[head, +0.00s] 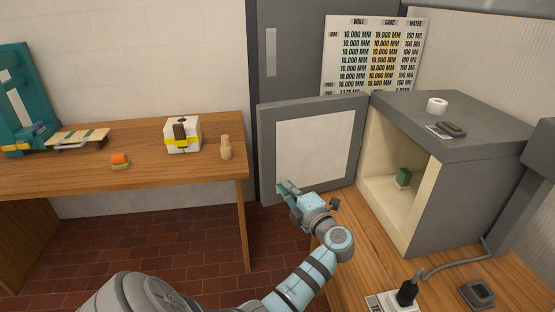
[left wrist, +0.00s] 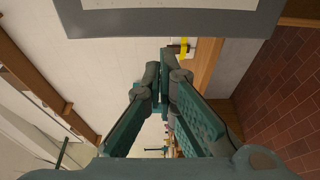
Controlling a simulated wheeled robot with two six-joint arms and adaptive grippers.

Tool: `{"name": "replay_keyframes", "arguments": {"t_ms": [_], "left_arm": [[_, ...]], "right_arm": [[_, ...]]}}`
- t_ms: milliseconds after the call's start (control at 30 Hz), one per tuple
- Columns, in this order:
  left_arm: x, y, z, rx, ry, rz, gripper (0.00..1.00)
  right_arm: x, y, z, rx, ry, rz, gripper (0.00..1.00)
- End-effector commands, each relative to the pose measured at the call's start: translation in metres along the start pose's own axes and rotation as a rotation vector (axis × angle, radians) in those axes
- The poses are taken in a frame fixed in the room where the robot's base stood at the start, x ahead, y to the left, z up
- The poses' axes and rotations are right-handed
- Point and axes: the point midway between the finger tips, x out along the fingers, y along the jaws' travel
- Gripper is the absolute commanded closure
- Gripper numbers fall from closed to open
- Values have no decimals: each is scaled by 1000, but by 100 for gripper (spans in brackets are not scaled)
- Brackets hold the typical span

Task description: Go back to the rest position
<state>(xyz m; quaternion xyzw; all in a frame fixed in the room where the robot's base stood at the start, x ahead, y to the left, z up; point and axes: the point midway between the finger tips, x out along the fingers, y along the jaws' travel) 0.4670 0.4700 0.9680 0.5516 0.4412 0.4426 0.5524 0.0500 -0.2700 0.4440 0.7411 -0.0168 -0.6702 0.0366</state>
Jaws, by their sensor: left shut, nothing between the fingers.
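My left gripper (head: 288,188) is in the middle of the head view, in front of the open door (head: 315,145) of a grey cabinet (head: 465,165). Its fingers are shut with nothing between them. In the left wrist view the two teal fingers (left wrist: 165,65) come together at their tips, and the edge of a grey-framed pale panel crosses the top. My left arm reaches in from the bottom of the head view. My right gripper is not in view.
The cabinet holds a small green block (head: 403,177). A white roll (head: 437,105) and a dark item (head: 452,128) lie on top. A black plug (head: 407,292) is on the right bench. The left table (head: 60,180) carries a white box (head: 182,136) and a wooden figure (head: 226,147).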

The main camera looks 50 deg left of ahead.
Motion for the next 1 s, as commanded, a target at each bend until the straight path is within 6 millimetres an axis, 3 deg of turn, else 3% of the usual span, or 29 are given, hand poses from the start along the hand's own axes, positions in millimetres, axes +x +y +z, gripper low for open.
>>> {"name": "replay_keyframes", "arguments": {"t_ms": [133,433,567,667,767,800,867,900,967,1000], "left_arm": [[-17,-1,-3,0,0,-1,100],[-19,-2,-2,13,-6,12,100],[-29,-26,14,240,-159,194,100],[-66,-94,41,593,-462,372,100],[-112,-186,43,906,-762,433,100],[-130,-222,35,1011,-868,434,100],[-154,-274,16,1160,-1018,421,100],[-170,-307,-2,1255,-1115,403,100],[-193,-355,-37,1395,-1256,362,100],[-208,-385,-65,1487,-1350,328,100]], "right_arm": [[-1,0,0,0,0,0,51],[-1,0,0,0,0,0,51],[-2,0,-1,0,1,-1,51],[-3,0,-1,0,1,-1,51],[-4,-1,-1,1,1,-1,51],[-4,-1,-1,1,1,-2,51],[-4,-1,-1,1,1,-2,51],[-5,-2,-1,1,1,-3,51],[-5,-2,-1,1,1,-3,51],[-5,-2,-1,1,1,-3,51]]}}
